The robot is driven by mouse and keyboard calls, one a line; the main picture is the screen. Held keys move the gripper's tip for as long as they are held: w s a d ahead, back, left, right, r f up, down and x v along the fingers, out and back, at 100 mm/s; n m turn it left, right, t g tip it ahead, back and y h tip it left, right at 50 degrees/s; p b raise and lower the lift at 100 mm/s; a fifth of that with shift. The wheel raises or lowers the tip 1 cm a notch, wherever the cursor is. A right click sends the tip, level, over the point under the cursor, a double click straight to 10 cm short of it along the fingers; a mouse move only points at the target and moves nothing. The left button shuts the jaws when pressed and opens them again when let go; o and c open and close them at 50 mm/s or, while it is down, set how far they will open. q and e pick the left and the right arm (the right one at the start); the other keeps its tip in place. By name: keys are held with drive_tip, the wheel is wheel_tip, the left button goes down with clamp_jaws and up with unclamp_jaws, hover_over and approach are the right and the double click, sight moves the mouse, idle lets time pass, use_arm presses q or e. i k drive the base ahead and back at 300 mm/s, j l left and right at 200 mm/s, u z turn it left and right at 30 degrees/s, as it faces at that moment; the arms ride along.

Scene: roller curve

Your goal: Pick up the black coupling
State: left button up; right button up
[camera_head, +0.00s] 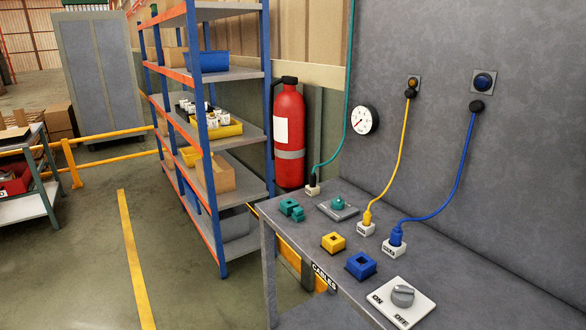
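I cannot single out a loose black coupling on the grey table (450,285). A small black plug (312,181) at the lower end of the teal cable (345,110) sits on a white block at the table's far left. Round black ends also show at the wall, one on the yellow cable (402,140) and one on the blue cable (463,160). The lower end of the yellow cable sits in a white block (366,229), and the blue cable's in another (394,248). Neither of my grippers is in view.
The table also holds teal blocks (290,207), a grey plate with a teal knob (338,204), a yellow socket block (333,242), a blue socket block (361,266) and an ON/OFF switch plate (403,300). A fire extinguisher (289,110) and shelving (238,195) stand behind. Floor at left is open.

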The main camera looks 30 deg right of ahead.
sight(313, 177)
drive_tip(key=i, duration=2.55)
drive_tip(key=i+z, duration=0.45)
drive_tip(key=i+j+z, duration=0.2)
drive_tip(key=z, duration=0.3)
drive_tip(key=i+j+z, duration=0.25)
drive_tip(key=z, duration=0.2)
drive_tip(key=i, duration=0.05)
